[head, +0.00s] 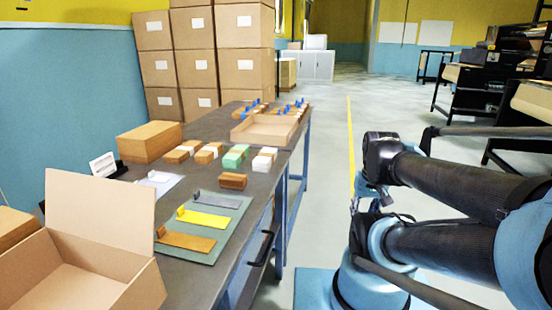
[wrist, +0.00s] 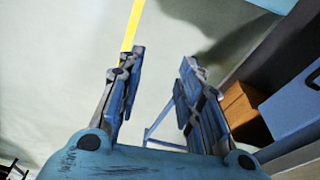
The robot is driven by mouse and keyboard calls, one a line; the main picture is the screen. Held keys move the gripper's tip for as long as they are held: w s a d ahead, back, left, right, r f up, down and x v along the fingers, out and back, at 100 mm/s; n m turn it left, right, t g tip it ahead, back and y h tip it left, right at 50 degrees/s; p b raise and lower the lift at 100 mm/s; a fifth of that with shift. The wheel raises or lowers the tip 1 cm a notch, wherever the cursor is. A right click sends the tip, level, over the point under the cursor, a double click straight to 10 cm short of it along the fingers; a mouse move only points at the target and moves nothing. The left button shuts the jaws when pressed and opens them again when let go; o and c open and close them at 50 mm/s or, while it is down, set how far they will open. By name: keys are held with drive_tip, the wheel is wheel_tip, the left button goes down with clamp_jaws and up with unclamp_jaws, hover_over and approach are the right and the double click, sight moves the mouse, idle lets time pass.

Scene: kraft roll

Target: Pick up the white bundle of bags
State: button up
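The bundle does not show clearly in the wrist view.
Brown bundles with white bands (head: 207,153) lie left of the green one, and a brown bundle (head: 232,181) lies in front. A mat with coloured strips (head: 205,222), an open carton (head: 82,265) and a shallow tray (head: 264,130) share the bench. The aisle floor (head: 330,130) is clear.

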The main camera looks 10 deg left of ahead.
drive_tip(key=shift+o, duration=0.6)
drive_tip(key=shift+w, duration=0.1)
drive_tip(key=o, duration=0.4)
drive_tip(key=shift+s+r, duration=0.2)
drive_tip(key=shift+s, duration=0.05)
drive_tip(key=o, duration=0.4)
drive_tip(key=shift+w+r+n, duration=0.25)
drive_tip(key=shift+r+n, duration=0.2)
drive_tip(key=shift+r, duration=0.2)
drive_tip(key=shift+w+r+n, duration=0.25)
drive_tip(key=shift+r+n, duration=0.2)
drive_tip(key=shift+r, duration=0.15)
drive_tip(key=shift+o, duration=0.2)
wheel_tip(320, 180, up, 19)
drive_tip(key=n+g, duration=0.2)
drive_tip(key=n, duration=3)
hover_over(265, 155)
drive_tip(key=f, duration=1.1)
drive_tip(key=shift+a+f, duration=0.1)
drive_tip(key=shift+a, duration=0.15)
drive_tip(key=shift+w+d+f, duration=0.1)
drive_tip(key=shift+d+f, duration=0.05)
drive_tip(key=shift+f, duration=1.15)
drive_tip(key=shift+w+d+f, duration=0.1)
drive_tip(key=shift+d+f, duration=0.05)
drive_tip(key=shift+f, duration=1.15)
